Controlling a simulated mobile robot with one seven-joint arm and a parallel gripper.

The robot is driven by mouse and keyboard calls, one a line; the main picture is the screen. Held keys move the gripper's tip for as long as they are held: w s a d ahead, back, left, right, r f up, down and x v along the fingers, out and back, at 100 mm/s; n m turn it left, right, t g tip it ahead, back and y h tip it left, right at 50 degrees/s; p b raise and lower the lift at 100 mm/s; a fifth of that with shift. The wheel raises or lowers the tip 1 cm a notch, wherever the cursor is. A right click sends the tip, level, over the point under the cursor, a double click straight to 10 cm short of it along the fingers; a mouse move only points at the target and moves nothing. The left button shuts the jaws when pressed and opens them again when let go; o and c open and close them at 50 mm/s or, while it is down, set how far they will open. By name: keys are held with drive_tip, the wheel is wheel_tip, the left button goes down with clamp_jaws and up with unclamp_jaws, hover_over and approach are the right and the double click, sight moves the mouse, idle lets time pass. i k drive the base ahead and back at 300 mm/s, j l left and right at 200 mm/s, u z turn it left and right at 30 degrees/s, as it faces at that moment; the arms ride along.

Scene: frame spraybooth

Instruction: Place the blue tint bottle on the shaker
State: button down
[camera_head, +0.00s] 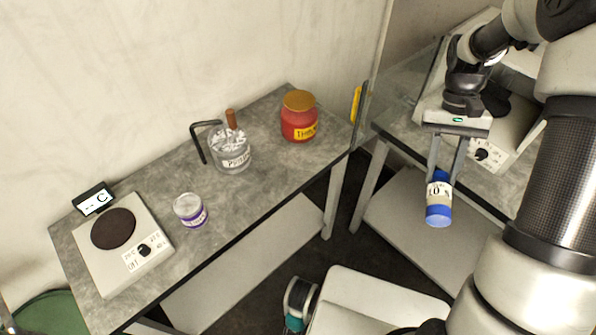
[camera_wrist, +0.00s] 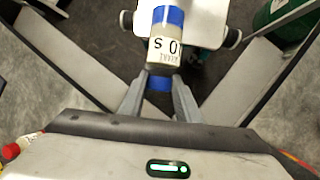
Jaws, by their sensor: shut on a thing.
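My gripper (camera_head: 443,176) is shut on a small bottle (camera_head: 439,213) with blue ends and a white label. It holds the bottle in the air over the floor by the right bench, one end pointing down. The bottle (camera_wrist: 166,48) also shows between my fingers in the wrist view, with part of its label readable. A white device with a knob (camera_head: 492,152) stands on the right bench behind my gripper, mostly hidden by my arm; it may be the shaker. I cannot see its top clearly.
A gap separates the benches.

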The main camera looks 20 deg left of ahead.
sight(489, 99)
drive_tip(key=k+u, duration=0.1)
drive_tip(key=u, duration=1.4)
drive_tip(key=i+j+u, duration=0.25)
drive_tip(key=i+j, duration=0.15)
